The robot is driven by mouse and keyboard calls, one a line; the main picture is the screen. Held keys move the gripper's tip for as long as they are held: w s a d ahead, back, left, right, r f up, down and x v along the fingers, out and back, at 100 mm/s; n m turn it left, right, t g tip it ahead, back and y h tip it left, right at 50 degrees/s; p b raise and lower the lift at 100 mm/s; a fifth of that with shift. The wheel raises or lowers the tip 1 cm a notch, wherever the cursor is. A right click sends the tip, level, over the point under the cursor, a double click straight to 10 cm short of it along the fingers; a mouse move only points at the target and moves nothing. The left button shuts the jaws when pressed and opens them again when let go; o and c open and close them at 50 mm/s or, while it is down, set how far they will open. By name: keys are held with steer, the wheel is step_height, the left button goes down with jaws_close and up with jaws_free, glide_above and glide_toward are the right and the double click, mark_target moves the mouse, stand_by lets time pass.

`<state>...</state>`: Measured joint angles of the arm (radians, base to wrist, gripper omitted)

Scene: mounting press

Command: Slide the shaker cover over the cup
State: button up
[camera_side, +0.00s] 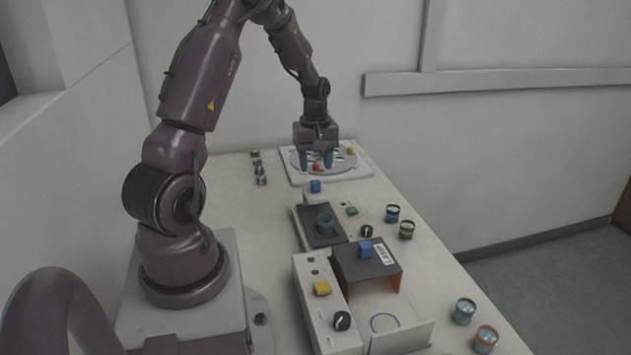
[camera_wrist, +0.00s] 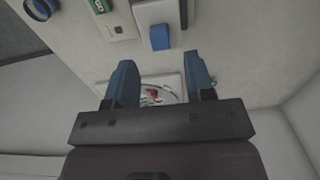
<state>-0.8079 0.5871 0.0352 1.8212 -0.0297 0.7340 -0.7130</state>
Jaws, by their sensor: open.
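The shaker has a dark bed (camera_side: 309,237), with a teal-green cup (camera_side: 325,222) standing upright on it. A pale box with a blue block handle (camera_side: 316,186), seemingly the shaker cover, sits at the bed's far end, apart from the cup. The handle also shows in the wrist view (camera_wrist: 160,37). The cup is not visible there.
Nearer stands a dark hood (camera_side: 379,267) with a blue handle, beside a white control box (camera_side: 308,282). Several jars line the right edge, including one with an orange band (camera_side: 486,339). Small dark items lie at left.

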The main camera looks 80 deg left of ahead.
mark_target(316, 182)
steer(key=shift+f, duration=2.75)
